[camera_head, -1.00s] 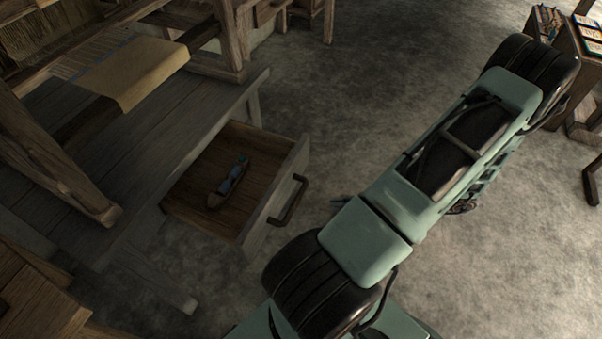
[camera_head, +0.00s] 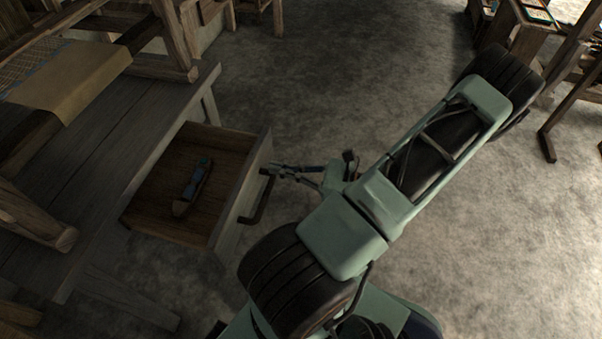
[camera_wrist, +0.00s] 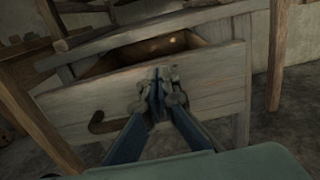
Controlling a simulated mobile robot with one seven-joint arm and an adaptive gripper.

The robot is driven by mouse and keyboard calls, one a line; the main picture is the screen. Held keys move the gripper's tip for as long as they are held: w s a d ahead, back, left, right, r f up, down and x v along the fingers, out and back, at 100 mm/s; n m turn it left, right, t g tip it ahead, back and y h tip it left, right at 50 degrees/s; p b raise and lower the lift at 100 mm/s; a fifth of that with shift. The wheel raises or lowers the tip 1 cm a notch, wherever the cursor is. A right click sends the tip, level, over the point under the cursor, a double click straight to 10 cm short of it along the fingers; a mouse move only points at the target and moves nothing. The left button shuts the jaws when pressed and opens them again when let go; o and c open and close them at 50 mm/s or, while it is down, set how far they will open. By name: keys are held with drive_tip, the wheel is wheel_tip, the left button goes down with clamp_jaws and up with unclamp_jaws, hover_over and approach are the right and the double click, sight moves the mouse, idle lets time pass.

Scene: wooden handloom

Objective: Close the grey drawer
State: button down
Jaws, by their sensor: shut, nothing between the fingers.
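The grey drawer (camera_head: 240,200) is pulled out from under the loom's bench, with its inside open to view. A dark handle (camera_head: 258,204) is on its front. A shuttle with blue thread (camera_head: 194,187) lies inside. My gripper (camera_head: 270,171) is shut and empty at the drawer front, near the far end of the handle. In the wrist view my gripper (camera_wrist: 160,74) is in front of the drawer front (camera_wrist: 205,85), to the right of the handle (camera_wrist: 105,122). I cannot tell whether the fingertips touch the drawer.
The loom's wooden bench (camera_head: 95,150) stands left of the drawer, with a tan cloth (camera_head: 75,75) above it. A wooden stand (camera_head: 520,40) is at the far right. The floor (camera_head: 330,70) between is clear.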

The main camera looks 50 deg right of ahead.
sight(254, 163)
drive_tip(key=shift+x, duration=1.75)
drive_tip(key=shift+w, duration=0.1)
drive_tip(key=shift+w+a, duration=0.3)
drive_tip(key=shift+w, duration=0.2)
drive_tip(key=p+x, duration=0.3)
drive_tip(key=x, duration=1.8)
drive_tip(key=shift+w, duration=0.1)
